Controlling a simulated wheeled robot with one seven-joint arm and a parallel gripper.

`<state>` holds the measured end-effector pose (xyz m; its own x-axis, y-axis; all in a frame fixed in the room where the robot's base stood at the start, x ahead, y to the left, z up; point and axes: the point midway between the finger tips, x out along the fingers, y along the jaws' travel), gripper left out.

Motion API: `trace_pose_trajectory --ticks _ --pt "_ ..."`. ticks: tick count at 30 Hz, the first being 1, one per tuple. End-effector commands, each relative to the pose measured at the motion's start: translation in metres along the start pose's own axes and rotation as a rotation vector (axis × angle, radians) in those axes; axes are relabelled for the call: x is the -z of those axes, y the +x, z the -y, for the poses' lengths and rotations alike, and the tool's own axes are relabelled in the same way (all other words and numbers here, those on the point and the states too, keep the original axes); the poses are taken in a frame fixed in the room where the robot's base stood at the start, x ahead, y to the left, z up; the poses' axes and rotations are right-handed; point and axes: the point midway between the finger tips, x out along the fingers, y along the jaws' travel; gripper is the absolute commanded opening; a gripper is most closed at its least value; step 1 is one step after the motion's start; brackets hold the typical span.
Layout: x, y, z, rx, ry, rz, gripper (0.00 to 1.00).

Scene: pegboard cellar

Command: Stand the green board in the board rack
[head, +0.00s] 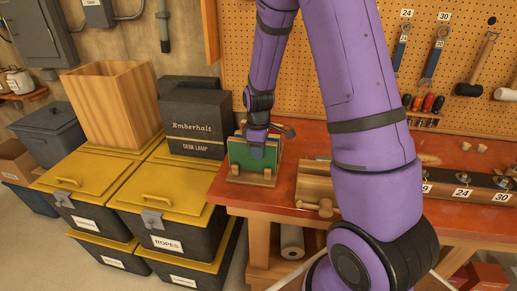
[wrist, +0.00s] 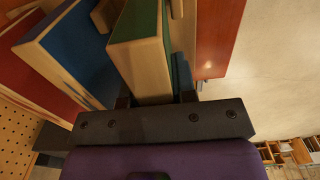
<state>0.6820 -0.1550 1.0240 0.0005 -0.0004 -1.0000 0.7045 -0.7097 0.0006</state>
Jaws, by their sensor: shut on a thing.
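The green board (head: 240,154) stands upright at the front of the wooden board rack (head: 248,180), on the red bench near its left end. My gripper (head: 257,145) comes from above and is shut on the board's upper edge. In the wrist view the green board (wrist: 143,52) sits between my two fingers (wrist: 156,97). Wooden rack parts show on both sides of it. A blue board (wrist: 78,50) and a red board (wrist: 25,68) lean beside it to the left. I cannot tell whether the green board's lower edge touches the rack's base.
A wooden vise (head: 316,188) is on the bench (head: 226,192) just right of the rack. A black desk lamp box (head: 195,120) and yellow-lidded bins (head: 160,195) stand to the left. The pegboard (head: 345,45) with tools rises behind.

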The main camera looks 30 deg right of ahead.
Motion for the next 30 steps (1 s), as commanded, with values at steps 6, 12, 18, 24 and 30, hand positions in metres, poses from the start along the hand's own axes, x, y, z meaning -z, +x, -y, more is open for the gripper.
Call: trace_pose_trajectory --ticks 6,12,18,24,30 --pt "0.000 0.008 0.000 0.001 0.000 0.001 0.00" --pt "0.000 0.015 0.000 0.001 0.000 0.000 0.00" --pt "0.000 0.020 0.000 0.001 0.000 0.000 0.00" --pt "0.000 0.021 0.000 0.001 0.000 0.000 0.00" --pt "0.000 0.021 0.000 0.001 0.000 0.000 0.55"
